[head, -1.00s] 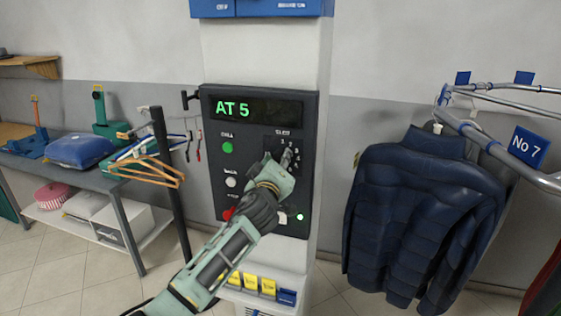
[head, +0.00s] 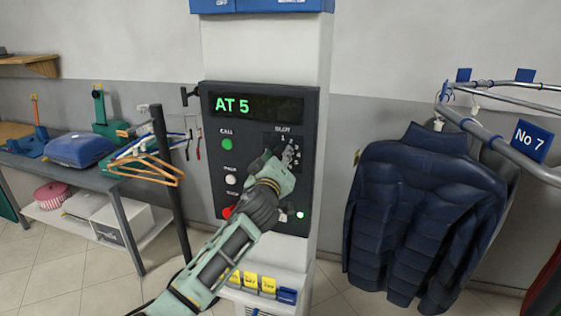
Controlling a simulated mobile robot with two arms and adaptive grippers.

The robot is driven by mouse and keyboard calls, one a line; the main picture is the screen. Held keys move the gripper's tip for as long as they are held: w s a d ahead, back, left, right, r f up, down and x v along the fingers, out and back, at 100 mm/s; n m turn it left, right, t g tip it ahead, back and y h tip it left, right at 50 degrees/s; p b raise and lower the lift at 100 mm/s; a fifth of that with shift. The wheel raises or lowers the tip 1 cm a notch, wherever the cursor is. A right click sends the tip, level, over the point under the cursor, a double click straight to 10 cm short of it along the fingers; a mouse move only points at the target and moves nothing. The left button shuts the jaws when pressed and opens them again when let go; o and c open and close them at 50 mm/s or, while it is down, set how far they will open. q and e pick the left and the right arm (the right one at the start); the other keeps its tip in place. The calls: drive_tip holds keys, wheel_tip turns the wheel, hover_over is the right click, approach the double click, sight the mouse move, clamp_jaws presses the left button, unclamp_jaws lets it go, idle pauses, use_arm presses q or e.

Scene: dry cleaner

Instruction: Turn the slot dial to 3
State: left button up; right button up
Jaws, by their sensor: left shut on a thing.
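The slot dial (head: 288,155) sits on the right side of a dark control panel (head: 215,180), with small numbers around it. My left gripper (head: 283,161) is at the dial with its fingers shut on it and hides most of it. Which number the dial points to cannot be made out. The display (head: 257,106) at the top of the panel reads "AT 5" in green. My right gripper does not show.
The panel also has a green call button (head: 227,144), a white button (head: 231,179) and a red button (head: 228,212).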

use_arm(q)
drive_tip(key=shift+r+m+b, duration=0.1)
drive_tip(key=shift+m+b, duration=0.75)
drive_tip(key=shift+m, duration=0.25)
drive_tip(key=shift+d+r+m+t+b, duration=0.1)
drive_tip(key=shift+m+t+b, duration=0.35)
drive_tip(key=shift+m, duration=0.75)
drive_tip(key=o, duration=1.1)
drive_tip(key=shift+s+f, duration=0.1)
drive_tip(key=shift+f, duration=0.1)
